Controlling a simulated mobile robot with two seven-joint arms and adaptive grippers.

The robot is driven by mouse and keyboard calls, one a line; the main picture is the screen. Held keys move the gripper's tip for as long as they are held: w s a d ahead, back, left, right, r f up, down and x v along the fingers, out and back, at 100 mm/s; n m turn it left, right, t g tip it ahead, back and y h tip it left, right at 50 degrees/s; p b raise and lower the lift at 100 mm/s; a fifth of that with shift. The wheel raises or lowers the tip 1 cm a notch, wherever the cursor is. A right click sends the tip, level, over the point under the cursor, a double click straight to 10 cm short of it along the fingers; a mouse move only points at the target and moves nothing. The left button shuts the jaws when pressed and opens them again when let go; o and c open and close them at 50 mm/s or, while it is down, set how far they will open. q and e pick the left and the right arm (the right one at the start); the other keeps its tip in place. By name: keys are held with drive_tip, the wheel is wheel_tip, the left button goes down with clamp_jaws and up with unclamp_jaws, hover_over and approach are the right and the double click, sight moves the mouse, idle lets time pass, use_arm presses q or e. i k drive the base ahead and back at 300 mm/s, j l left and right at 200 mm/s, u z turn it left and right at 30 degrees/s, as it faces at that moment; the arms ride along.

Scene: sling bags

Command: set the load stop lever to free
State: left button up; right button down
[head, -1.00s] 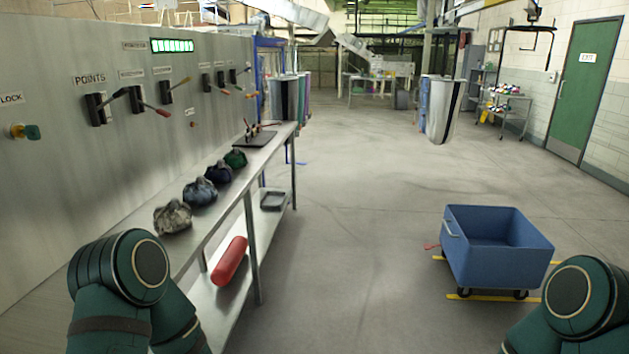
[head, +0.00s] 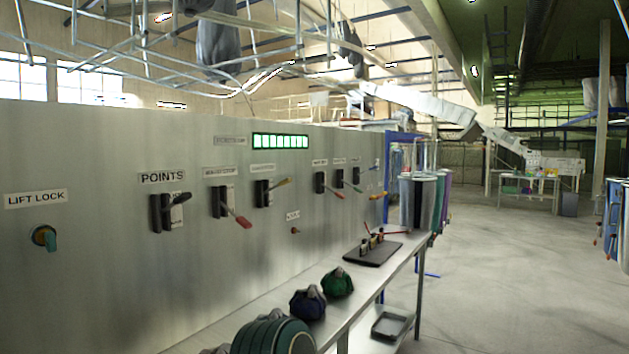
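A grey control panel (head: 110,245) fills the left of the head view, with a row of levers under small labels. The lever under POINTS (head: 170,205) has a black handle. To its right are a lever with a red handle (head: 236,217) pointing down-right and one with a yellow handle (head: 275,187) pointing up-right. Smaller levers with red (head: 333,190), green (head: 350,183) and blue (head: 368,170) handles follow. Labels other than POINTS and LIFT LOCK are too small to read surely, so I cannot tell which lever is the load stop. Neither gripper is in view.
A green knob (head: 45,238) sits under LIFT LOCK. A metal bench (head: 345,300) runs along the panel, holding dark bags (head: 307,303) and a black tray (head: 372,252).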

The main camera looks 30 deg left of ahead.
sight(286, 180)
drive_tip(key=i, duration=3.4)
drive_tip(key=u, duration=4)
